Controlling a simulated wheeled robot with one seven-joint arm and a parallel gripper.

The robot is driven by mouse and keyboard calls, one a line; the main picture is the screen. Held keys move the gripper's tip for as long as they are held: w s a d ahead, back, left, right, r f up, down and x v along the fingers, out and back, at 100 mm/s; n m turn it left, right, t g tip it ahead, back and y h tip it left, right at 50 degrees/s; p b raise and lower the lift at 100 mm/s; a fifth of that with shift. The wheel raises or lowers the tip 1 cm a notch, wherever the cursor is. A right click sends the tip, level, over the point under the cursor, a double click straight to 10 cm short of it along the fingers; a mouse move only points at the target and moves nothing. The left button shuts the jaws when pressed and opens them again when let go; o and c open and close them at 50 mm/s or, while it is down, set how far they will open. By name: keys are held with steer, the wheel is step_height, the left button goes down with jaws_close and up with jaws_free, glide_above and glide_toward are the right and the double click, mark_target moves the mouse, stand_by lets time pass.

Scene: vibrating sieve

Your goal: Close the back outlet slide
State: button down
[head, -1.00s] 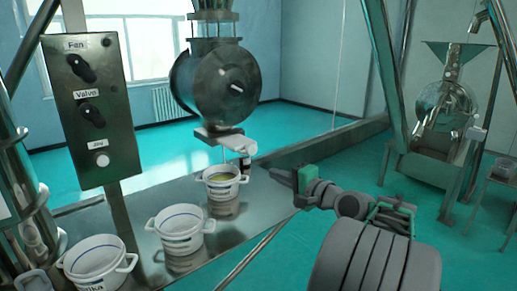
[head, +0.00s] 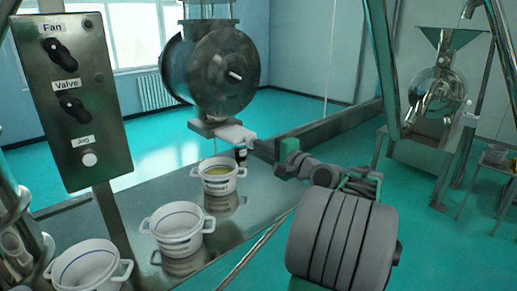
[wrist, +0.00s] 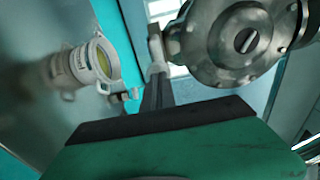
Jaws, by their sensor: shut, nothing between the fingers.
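The back outlet slide (head: 236,134) is a pale flat plate under the round metal drum (head: 212,72), sticking out to the right of the outlet. A small dark part hangs below its right end. My gripper (head: 257,149) is shut and empty, with its tip at the slide's right end. I cannot tell whether they touch. In the wrist view, the dark fingers (wrist: 156,96) point up toward the pale slide (wrist: 157,60), beside the drum (wrist: 235,45). A white pot (head: 218,177) with yellowish contents stands below the outlet; a thin pale streak shows above it.
Two more white pots, one (head: 177,230) in the middle and one (head: 88,268) at the front, stand on the metal table (head: 120,212). A control panel (head: 72,100) is at left. Another machine (head: 437,95) stands at the far right.

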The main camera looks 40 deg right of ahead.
mark_target(243, 136)
steer(key=w, duration=0.2)
steer(key=w+p, duration=0.1)
steer(key=w, duration=0.2)
steer(key=w+a+p, duration=0.1)
steer(key=w, duration=0.2)
steer(key=shift+s+r, duration=0.15)
steer(key=shift+r, duration=0.1)
